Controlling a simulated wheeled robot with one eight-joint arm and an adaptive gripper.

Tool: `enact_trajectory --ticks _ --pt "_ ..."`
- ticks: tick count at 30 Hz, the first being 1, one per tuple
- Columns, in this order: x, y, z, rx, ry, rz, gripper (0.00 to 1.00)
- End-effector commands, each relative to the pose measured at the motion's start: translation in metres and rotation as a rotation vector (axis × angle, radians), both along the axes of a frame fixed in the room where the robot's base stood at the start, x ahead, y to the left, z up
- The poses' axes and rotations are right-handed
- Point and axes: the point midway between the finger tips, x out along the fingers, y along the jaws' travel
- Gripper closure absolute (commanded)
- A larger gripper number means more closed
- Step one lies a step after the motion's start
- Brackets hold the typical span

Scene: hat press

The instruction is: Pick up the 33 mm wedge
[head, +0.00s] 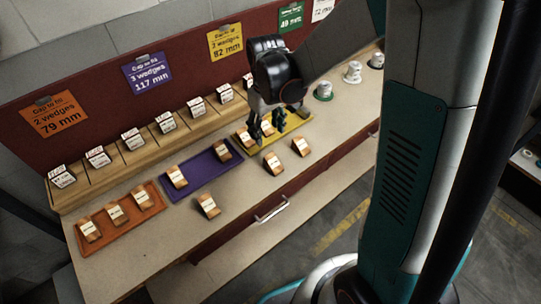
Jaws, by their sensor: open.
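Several small wooden wedges with white labels are in view; the labels are too small to read, so I cannot tell which is the 33 mm one. Three wedges (115,213) lie in the orange tray and two (176,177) in the purple tray. At least two wedges (247,140) are in the yellow tray, partly hidden by my fingers. Three loose wedges (208,205) lie on the bench front, two of them (273,162) just in front of the yellow tray. My gripper (267,134) is open, fingers pointing down over the yellow tray, with a wedge showing between them.
A wooden rack (130,150) with labelled slots runs along the back. Coloured signs hang on the red board (185,60). White cup-like pieces (353,72) stand at the back right. The bench front (160,245) has bare room; a drawer handle (271,210) projects below its edge.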

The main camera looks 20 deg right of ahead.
Motion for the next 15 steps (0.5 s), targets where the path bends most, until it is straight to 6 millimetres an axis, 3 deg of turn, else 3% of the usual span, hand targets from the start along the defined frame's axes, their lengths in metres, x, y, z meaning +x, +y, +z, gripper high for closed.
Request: enact_trajectory --ticks 9,15 --pt "0.001 0.000 -0.061 0.000 -0.001 -0.001 0.43" --pt "0.001 0.000 -0.078 0.000 -0.001 -0.001 0.43"
